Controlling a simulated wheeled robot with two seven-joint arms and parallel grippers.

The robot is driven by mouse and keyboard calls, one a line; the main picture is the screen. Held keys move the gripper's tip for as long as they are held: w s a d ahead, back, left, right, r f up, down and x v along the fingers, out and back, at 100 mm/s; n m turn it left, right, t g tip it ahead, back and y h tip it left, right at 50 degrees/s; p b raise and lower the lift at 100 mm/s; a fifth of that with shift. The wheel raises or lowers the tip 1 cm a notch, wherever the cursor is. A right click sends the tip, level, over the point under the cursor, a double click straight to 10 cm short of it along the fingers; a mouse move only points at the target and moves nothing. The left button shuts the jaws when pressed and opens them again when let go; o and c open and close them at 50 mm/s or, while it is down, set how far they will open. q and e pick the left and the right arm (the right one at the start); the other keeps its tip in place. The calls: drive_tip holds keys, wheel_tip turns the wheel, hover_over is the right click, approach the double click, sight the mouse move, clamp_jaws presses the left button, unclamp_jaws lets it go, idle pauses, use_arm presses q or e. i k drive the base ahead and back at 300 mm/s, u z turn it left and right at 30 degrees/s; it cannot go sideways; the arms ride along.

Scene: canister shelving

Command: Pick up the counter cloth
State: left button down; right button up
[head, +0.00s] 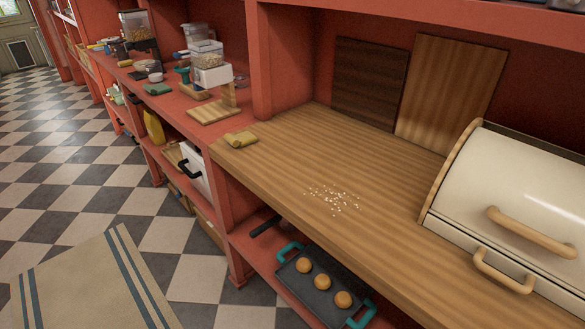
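A small folded mustard-yellow cloth (240,138), which looks like the counter cloth, lies at the left end of the wooden counter (290,155), close to its front left corner. Nothing covers it. Neither of my grippers shows in the head view, so I cannot tell where they are relative to the cloth.
Pale crumbs (333,199) lie mid-counter. A cream bread box (515,190) stands on the right. Two boards (450,90) lean at the back. Below are a tray with buns (322,302) and a white container (196,165). A striped rug (95,285) lies on the checkered floor.

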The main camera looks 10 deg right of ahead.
sight(245, 138)
drive_tip(key=u, duration=1.3)
drive_tip(key=i, duration=2.35)
drive_tip(key=z, duration=2.75)
